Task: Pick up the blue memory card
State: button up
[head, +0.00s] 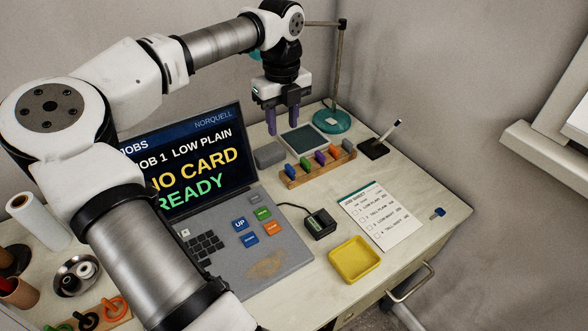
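A wooden rack (318,171) on the desk holds several small coloured upright pieces in a row. The leftmost piece (291,170) looks blue, and a purple piece (319,158) and an orange piece (333,152) stand farther right. They are too small to tell for sure whether they are memory cards. A small blue item (437,213) lies alone near the desk's right edge; I cannot tell what it is. My gripper (282,125) points down with its purple fingers apart and empty. In the picture it is above and behind the rack's left end.
A laptop reading "NO CARD READY" (240,154) stands at left. A black card-reader-like box (320,222), a yellow tray (356,260) and a job sheet (381,217) lie in front. A teal lamp base (331,120) and black pen stand (373,149) are behind.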

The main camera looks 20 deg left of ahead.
send_over(290, 167)
jog(key=a, duration=0.1)
notch_tip(290, 167, down, 7)
jog(key=shift+s+f+p, duration=0.1)
jog(key=shift+s+p, duration=0.05)
jog(key=shift+p, duration=0.15)
jog(key=f, duration=0.2)
jog(key=d+f+p, duration=0.1)
jog(key=f, duration=0.1)
jog(key=shift+f, duration=0.8)
grip_shut()
